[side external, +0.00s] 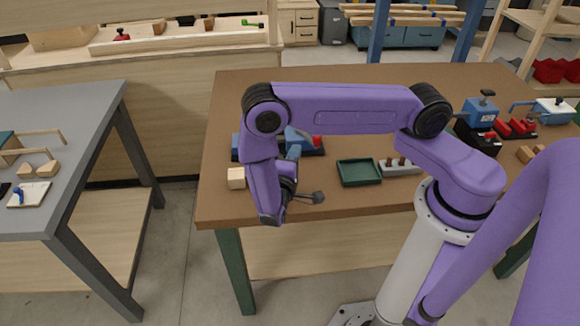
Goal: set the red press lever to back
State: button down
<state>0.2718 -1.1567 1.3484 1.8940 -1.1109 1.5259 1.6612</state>
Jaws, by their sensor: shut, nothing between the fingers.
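A blue fixture (299,141) on a dark base sits on the brown table, partly hidden behind my forearm. A small red part (318,142) shows at its right end. It may be the red press lever, but its setting cannot be made out. My gripper (316,197) is shut and empty, in front of this fixture and near the table's front edge. It is apart from the red part in the picture.
A wooden block (236,178) lies left of my gripper. A green tray (358,172) and a grey holder with pegs (400,167) are to the right. A blue press (480,113) and red clamps (515,127) stand farther right. The table's back left is clear.

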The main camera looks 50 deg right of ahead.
aim_at(318, 141)
jog(key=shift+s+d, duration=0.2)
jog(key=shift+d, duration=0.55)
jog(key=shift+s+d, duration=0.2)
jog(key=shift+d, duration=0.55)
jog(key=shift+s+d, duration=0.2)
jog(key=shift+d, duration=0.55)
jog(key=shift+s+d+n+t+y, duration=0.45)
jog(key=shift+d+n+t, duration=0.2)
jog(key=shift+t, duration=0.2)
jog(key=shift+s+d+n+t+y, duration=0.35)
jog(key=shift+d+n+t+y, duration=0.2)
jog(key=shift+n+t, duration=0.25)
jog(key=shift+t, duration=0.35)
jog(key=d, duration=0.3)
jog(key=s+d, duration=0.1)
jog(key=d, duration=0.2)
jog(key=shift+s, duration=0.2)
jog(key=shift+w+d, duration=0.15)
jog(key=shift+d, duration=1)
jog(key=shift+x, duration=1.1)
jog(key=shift+d, duration=0.25)
jog(key=shift+y, duration=0.3)
